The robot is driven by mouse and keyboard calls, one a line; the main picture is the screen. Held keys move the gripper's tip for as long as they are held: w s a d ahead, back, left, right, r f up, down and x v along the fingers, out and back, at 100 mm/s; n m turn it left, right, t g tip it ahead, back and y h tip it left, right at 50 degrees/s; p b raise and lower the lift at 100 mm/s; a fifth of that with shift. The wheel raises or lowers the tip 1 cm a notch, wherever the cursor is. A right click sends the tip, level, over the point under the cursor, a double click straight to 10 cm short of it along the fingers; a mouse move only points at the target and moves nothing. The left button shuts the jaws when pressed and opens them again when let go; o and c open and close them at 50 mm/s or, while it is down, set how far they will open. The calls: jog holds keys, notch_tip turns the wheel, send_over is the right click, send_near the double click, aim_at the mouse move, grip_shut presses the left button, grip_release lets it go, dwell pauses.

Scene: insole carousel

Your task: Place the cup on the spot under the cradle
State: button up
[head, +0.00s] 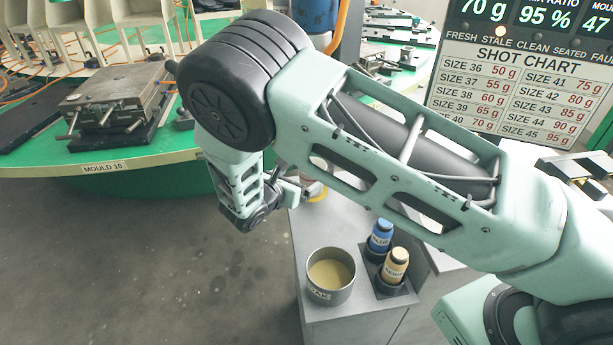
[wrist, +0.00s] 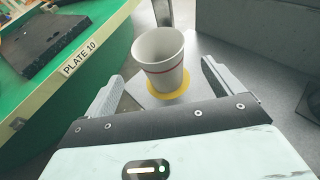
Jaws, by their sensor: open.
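A white cup (wrist: 159,52) with a thin red band stands upright in the wrist view, over a yellow round spot (wrist: 173,95) on a pale grey surface. The spot's near edge shows below the cup's base; I cannot tell whether the cup is exactly centred. My gripper (wrist: 163,72) is open, one finger on each side of the cup, with a visible gap on the right. In the head view my gripper (head: 296,188) is small and partly hidden by my arm, and the cup is not clearly seen. I cannot make out the cradle for certain.
A grey cabinet top (head: 340,314) bears a metal pot (head: 330,276) of pale liquid, a blue bottle (head: 381,236) and a cream bottle (head: 394,265). The green carousel (head: 130,158) with a mould (head: 112,98) lies at left. A grey block (wrist: 262,35) stands right of the cup.

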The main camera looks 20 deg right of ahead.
jog(key=s+a+r+m+g+y, duration=0.2)
jog(key=s+r+m, duration=0.4)
jog(key=s, duration=0.5)
jog(key=s+a+r+m+g+y, duration=0.1)
jog(key=s+r+m+g+y, duration=0.2)
jog(key=s, duration=0.9)
jog(key=s+a+r+m+g+y, duration=0.2)
jog(key=s+r+m+y, duration=0.4)
jog(key=s+r+m, duration=0.3)
jog(key=s+g, duration=0.1)
jog(key=s, duration=0.2)
jog(key=shift+a+r+g+y, duration=0.2)
jog(key=shift+a+g+y, duration=0.1)
jog(key=shift+r+p, duration=0.6)
jog(key=shift+r, duration=0.1)
